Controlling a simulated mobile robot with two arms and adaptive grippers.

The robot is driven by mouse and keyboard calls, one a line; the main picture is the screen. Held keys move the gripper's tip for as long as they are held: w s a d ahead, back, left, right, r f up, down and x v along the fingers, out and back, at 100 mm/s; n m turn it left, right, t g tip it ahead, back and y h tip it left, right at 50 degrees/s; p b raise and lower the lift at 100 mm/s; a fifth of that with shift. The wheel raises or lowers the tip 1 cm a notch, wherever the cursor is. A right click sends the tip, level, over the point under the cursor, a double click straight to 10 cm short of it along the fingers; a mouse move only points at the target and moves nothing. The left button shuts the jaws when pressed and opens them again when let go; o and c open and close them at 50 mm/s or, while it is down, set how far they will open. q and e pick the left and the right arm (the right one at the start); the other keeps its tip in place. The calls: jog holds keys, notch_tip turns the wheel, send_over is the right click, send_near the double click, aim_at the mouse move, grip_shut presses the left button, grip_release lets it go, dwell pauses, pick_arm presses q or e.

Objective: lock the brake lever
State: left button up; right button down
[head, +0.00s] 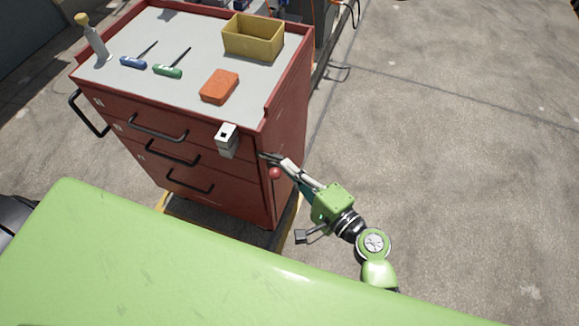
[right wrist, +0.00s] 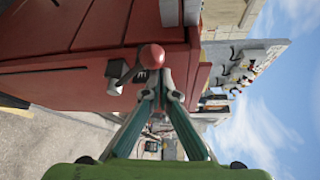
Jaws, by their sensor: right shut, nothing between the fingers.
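The brake lever's round red knob (head: 275,173) is at the right end of the front of the red tool cart (head: 210,183). My left gripper is out of view.
The cart top carries a yellow bin (head: 253,40), an orange box (head: 219,87), a blue screwdriver (head: 133,62), a green screwdriver (head: 168,71) and an upright grey tool (head: 92,40). Black drawer handles (head: 158,130) stick out in front. Open concrete floor (head: 450,150) lies to the right.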

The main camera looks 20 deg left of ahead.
jog(key=v, duration=1.2)
